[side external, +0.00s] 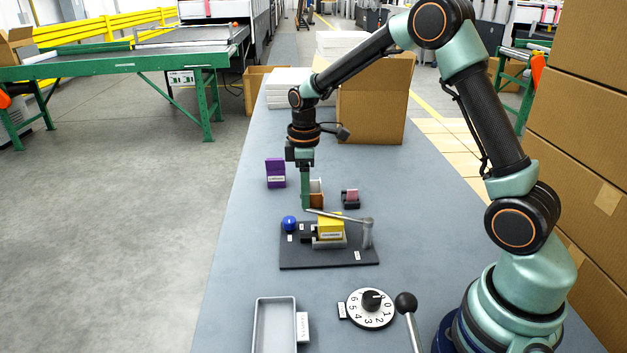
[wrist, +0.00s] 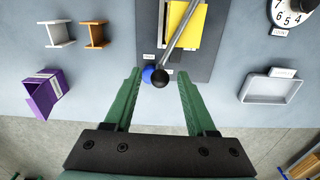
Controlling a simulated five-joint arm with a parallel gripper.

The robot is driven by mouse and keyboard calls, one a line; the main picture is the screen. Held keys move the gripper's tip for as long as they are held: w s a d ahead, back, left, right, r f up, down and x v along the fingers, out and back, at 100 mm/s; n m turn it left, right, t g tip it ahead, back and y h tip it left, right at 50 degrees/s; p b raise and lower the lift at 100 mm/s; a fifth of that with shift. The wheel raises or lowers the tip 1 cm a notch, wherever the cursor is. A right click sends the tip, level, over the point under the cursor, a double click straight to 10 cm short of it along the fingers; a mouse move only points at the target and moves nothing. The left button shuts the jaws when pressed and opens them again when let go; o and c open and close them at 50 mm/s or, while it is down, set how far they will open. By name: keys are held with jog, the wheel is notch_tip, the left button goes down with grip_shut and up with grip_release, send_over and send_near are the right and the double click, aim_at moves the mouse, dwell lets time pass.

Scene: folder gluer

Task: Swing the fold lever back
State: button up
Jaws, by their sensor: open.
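The fold lever (side external: 340,217) is a grey rod on a post at the right of a dark base plate (side external: 300,262). It reaches left over a yellow carton (side external: 330,229). In the wrist view the lever (wrist: 183,38) ends in a black knob (wrist: 160,79), which appears between the finger tips; contact cannot be told. A blue ball (side external: 289,223) is at the plate's left; it also shows beside the knob in the wrist view (wrist: 148,74). My gripper (side external: 306,204) points down at the lever's free end. Its green fingers are open in the wrist view (wrist: 159,74).
A purple box (side external: 275,172), white and brown I-shaped pieces (wrist: 95,35) and a dark holder with a pink piece (side external: 350,198) stand nearby. A grey tray (side external: 257,330), a numbered dial (side external: 368,311) and another black-knobbed lever (side external: 406,303) are in front. A cardboard box (side external: 372,110) stands behind.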

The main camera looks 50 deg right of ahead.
jog(key=shift+f, duration=1.35)
jog(key=shift+c, duration=0.3)
grip_shut()
